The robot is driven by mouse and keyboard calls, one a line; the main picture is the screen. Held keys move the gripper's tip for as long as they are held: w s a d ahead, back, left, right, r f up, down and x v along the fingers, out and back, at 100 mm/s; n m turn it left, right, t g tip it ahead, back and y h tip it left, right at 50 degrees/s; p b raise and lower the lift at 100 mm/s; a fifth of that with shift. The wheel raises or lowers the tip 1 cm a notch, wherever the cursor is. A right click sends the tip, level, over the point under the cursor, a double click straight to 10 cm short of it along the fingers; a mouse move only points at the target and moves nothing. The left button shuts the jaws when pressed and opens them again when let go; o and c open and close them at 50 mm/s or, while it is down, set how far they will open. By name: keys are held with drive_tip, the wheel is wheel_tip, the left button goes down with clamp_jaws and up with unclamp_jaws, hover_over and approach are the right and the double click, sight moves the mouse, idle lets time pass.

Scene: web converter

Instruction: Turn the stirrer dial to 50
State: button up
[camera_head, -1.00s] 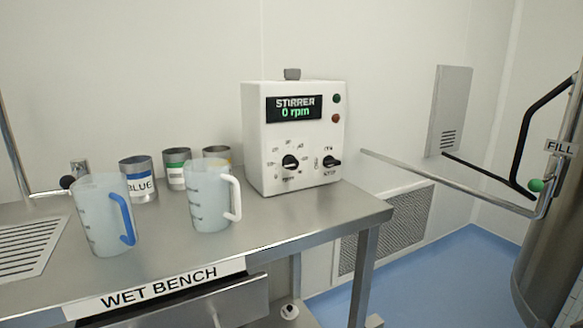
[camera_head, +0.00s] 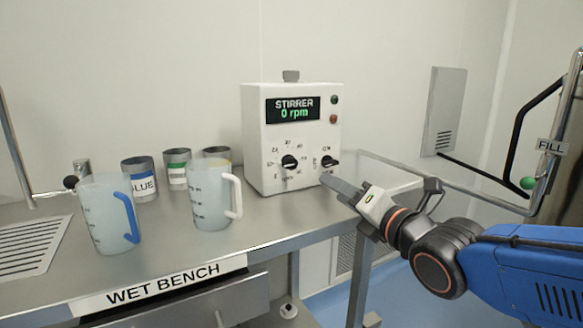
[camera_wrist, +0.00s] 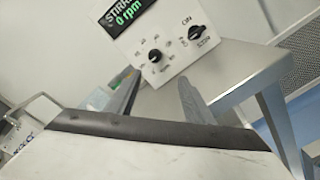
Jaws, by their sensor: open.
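The stirrer box (camera_head: 262,150) is white and stands on the bench, its display reading "STIRRER 0 rpm". A black numbered dial (camera_head: 289,162) sits at the left of its front, and a second black knob (camera_head: 330,163) at the right beside "ON". Both also show in the wrist view, the numbered dial (camera_wrist: 155,56) and the second knob (camera_wrist: 196,32). My gripper (camera_head: 345,188) is open and empty, in front of the box at its lower right, apart from both knobs.
Two translucent jugs, one with a blue handle (camera_head: 107,215) and one with a white handle (camera_head: 211,196), stand left of the box. Several labelled cans (camera_head: 139,178) stand behind them. The steel bench (camera_head: 262,222) is clear in front of the box.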

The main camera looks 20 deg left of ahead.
sight(293, 164)
drive_tip(key=shift+n+y, duration=0.3)
drive_tip(key=shift+n, duration=0.1)
drive_tip(key=x, duration=1.8)
drive_tip(key=shift+s+a, duration=0.3)
drive_tip(key=shift+s, duration=0.15)
drive_tip(key=shift+c, duration=0.5)
drive_tip(key=c, duration=0.9)
